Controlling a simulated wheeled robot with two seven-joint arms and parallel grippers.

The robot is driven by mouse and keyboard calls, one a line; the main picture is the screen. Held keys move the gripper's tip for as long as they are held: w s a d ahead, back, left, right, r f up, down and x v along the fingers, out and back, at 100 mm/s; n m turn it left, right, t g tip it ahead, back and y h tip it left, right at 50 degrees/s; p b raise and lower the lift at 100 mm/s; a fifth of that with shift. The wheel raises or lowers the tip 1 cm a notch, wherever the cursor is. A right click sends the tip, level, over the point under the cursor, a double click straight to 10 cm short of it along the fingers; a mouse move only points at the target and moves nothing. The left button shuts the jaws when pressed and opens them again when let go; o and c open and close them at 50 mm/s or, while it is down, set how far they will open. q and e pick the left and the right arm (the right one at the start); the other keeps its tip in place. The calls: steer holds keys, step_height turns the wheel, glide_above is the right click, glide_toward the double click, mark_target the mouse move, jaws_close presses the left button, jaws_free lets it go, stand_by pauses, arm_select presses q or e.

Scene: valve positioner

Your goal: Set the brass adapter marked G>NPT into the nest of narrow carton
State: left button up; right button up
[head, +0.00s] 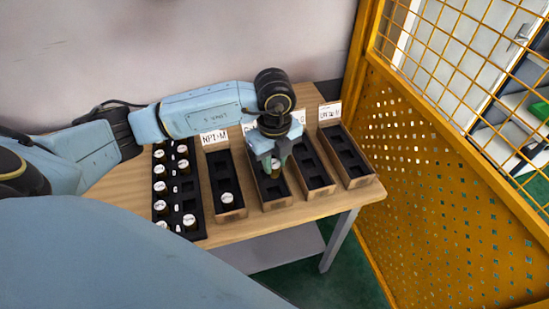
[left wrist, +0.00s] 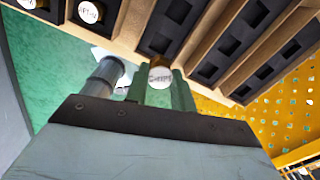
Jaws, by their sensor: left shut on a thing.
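My left gripper (head: 274,163) points down over the second narrow carton (head: 281,203) from the left and is shut on a brass adapter (head: 275,168) with a white cap. In the left wrist view the adapter (left wrist: 160,77) sits between the green fingers; its small marking looks like G>NPT. The carton has a black insert with square nests; the gripper hides part of it. I cannot tell whether the adapter touches the insert. My right gripper is not in view.
A black tray (head: 203,222) with several white-capped adapters lies at left. The leftmost carton (head: 234,215), labelled NPT>M, holds one adapter (head: 227,198) at its near end. Two cartons (head: 320,190) (head: 361,181) stand at right, seemingly empty. A yellow mesh fence (head: 430,200) borders the table's right.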

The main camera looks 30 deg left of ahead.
mark_target(274, 177)
arm_select(q)
step_height(274, 177, down, 6)
steer(key=b, duration=0.4)
steer(key=shift+f+b, duration=0.2)
steer(key=shift+b, duration=0.15)
steer(key=shift+f, duration=0.1)
stand_by(0.7)
steer(key=shift+f, duration=0.2)
stand_by(0.4)
steer(key=shift+f+b, duration=0.3)
steer(key=shift+f+b, duration=0.55)
steer(key=shift+f, duration=0.35)
stand_by(0.7)
steer(key=o, duration=1.1)
